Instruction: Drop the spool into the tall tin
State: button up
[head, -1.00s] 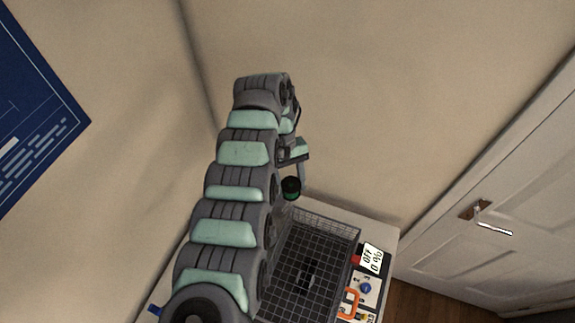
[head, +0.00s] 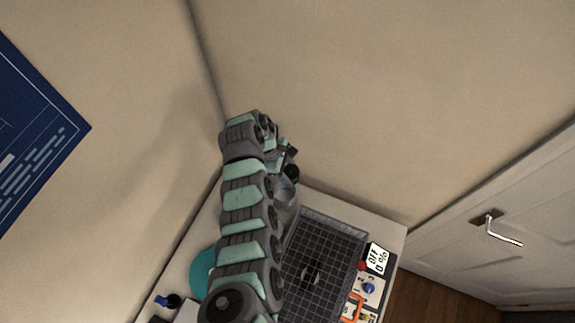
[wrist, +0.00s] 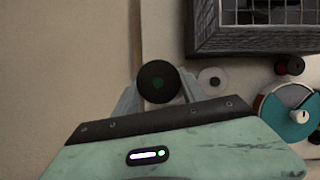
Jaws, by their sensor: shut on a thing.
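In the head view the spool (head: 292,173) shows as a dark round thing at the end of my arm. My gripper (head: 288,164) is shut on it, high at the back of the table. A grey, rounded shape (head: 284,191) just below the spool may be the tall tin, partly hidden by my arm. I cannot tell whether the spool is over its mouth. The tin is not clear in the wrist view.
A dark mesh basket (head: 325,250) stands right of my arm. A teal round thing (head: 203,270) lies left of my arm. The wrist view shows a white ring (wrist: 212,80) close right of the spool. Walls border the table.

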jog(key=shift+w+a+f+n, duration=0.1)
jog(key=shift+a+f+n, duration=0.1)
jog(key=shift+f, duration=0.2)
jog(key=shift+w+a+f+n, duration=0.1)
jog(key=shift+f+n, duration=0.1)
jog(key=shift+f, duration=0.2)
notch_tip(320, 180, down, 6)
jog(key=b, duration=0.4)
jog(key=shift+r, duration=0.15)
jog(key=o, duration=1.5)
jog(key=s+b+v, duration=0.1)
jog(key=v, duration=0.9)
jog(key=shift+w+a+r, duration=0.2)
jog(key=shift+w+r, duration=0.1)
jog(key=shift+r, duration=0.05)
